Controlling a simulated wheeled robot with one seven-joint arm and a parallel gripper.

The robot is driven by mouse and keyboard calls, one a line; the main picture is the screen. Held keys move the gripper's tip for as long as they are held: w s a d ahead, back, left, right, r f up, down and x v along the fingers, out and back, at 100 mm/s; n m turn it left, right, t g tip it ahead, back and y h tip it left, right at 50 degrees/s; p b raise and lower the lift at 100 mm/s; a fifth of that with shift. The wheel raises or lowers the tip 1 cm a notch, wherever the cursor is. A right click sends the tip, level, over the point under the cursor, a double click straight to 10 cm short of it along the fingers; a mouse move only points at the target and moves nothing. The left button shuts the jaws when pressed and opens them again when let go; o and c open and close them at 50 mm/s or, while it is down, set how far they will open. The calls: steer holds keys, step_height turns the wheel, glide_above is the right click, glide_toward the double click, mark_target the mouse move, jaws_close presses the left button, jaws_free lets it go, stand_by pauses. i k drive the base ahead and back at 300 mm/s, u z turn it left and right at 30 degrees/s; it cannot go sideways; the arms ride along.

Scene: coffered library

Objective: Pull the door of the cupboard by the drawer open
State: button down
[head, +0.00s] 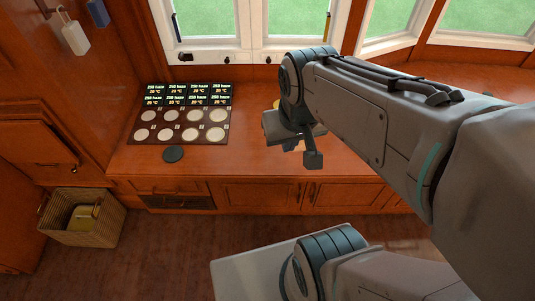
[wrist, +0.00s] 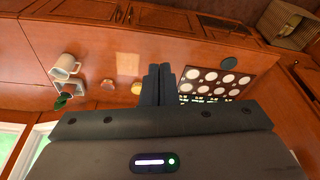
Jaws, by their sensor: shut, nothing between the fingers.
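The wooden cupboard door (head: 255,195) is in the base cabinet under the counter, right of a drawer front with a dark panel below it (head: 178,201). The door looks closed, flush with the cabinet front. Dark upright handles (head: 311,190) show at the seam with the door to its right. In the wrist view, the picture is upside down and the cabinet fronts (wrist: 160,18) run along the top. My gripper (head: 313,160) is above the counter, apart from the door. In the wrist view its two fingers (wrist: 157,72) are together, with nothing between them.
The wooden counter (head: 255,155) carries a board with pale discs (head: 190,125) and a dark round disc (head: 173,154). A white mug (wrist: 65,66) shows in the wrist view. A wicker basket (head: 80,225) stands on the floor at left.

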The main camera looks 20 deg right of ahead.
mark_target(253, 196)
steer(key=u, duration=1.4)
steer(key=k, duration=0.85)
steer(key=z, duration=0.8)
